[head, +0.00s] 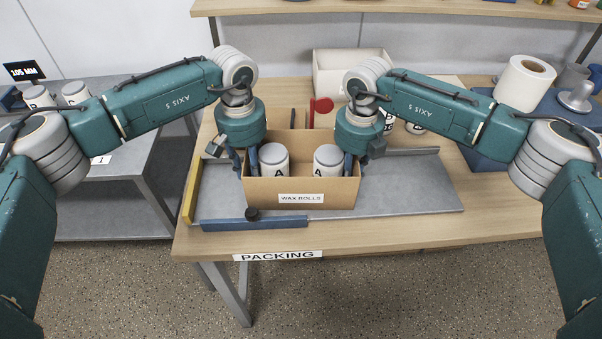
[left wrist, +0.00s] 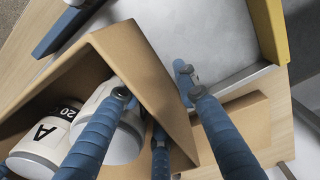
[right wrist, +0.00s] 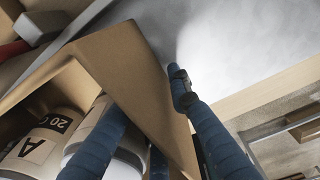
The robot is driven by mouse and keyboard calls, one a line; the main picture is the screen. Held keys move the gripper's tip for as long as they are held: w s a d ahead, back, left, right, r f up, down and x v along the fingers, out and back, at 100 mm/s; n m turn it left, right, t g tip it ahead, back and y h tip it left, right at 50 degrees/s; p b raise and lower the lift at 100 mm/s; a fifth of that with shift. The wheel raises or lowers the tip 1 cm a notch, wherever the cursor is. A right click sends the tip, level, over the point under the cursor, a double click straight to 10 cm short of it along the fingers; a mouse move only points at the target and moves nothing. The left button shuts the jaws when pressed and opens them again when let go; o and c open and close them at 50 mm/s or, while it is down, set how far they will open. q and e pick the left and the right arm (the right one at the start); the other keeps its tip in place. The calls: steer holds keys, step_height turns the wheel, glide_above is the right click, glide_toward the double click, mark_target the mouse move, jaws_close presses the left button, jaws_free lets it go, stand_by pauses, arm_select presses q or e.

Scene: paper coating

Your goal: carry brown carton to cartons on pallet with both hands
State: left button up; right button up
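The brown carton (head: 302,193), labelled WAX ROLLS, stands open-topped on a grey metal plate on the packing table. White rolls marked A (head: 273,160) (head: 327,161) stand inside it. My left gripper (head: 246,162) straddles its left wall, with blue fingers inside and outside; a gap shows beside the outer fingers in the left wrist view (left wrist: 155,90). My right gripper (head: 354,165) straddles the right wall the same way; its outer finger looks slightly apart from the cardboard in the right wrist view (right wrist: 145,90). The fingertips are partly hidden. No pallet shows.
The packing table (head: 400,233) has a yellow edge strip (head: 191,188) and a blue bar (head: 254,223) near the carton. A pale bin (head: 335,72) stands behind it. A blue tray (head: 487,158) and a white roll (head: 524,82) are at right. A grey table (head: 130,185) stands left.

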steer(key=shift+f, duration=0.2)
arm_select(q)
steer(key=c, duration=0.4)
arm_select(e)
steer(key=c, duration=0.4)
arm_select(q)
jaws_close()
arm_select(e)
jaws_close()
steer(key=shift+r, duration=0.15)
